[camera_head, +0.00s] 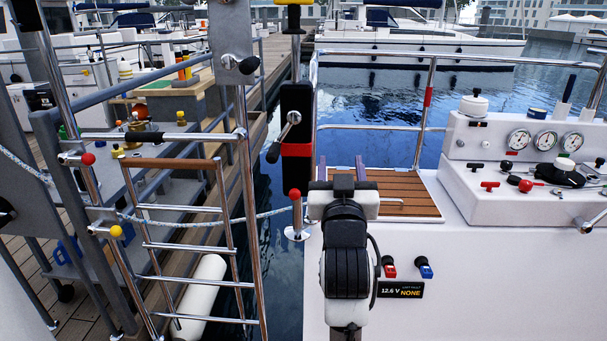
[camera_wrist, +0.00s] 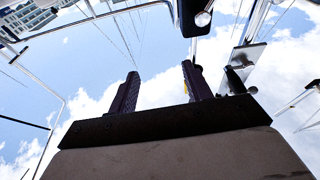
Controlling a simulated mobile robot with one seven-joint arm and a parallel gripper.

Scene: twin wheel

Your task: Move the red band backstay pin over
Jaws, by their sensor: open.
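A tall black block (camera_head: 296,105) hangs on the pole left of centre in the head view, with a red band (camera_head: 296,150) around it. A metal lever (camera_head: 285,132) with a black grip sticks out on its left face, angled down to the left. I cannot tell for sure that this lever is the pin. A black block with a pale round end (camera_wrist: 203,18) shows at the top of the wrist view. My gripper (camera_head: 346,170) is right of and below the banded block, apart from it. Its two dark purple fingers (camera_wrist: 160,85) are open and empty, pointing up.
A ladder (camera_head: 190,215) and rails with red (camera_head: 88,159) and yellow (camera_head: 116,231) knobs are at left. A white console (camera_head: 530,150) with gauges is at right. Rails border the wooden deck (camera_head: 405,195).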

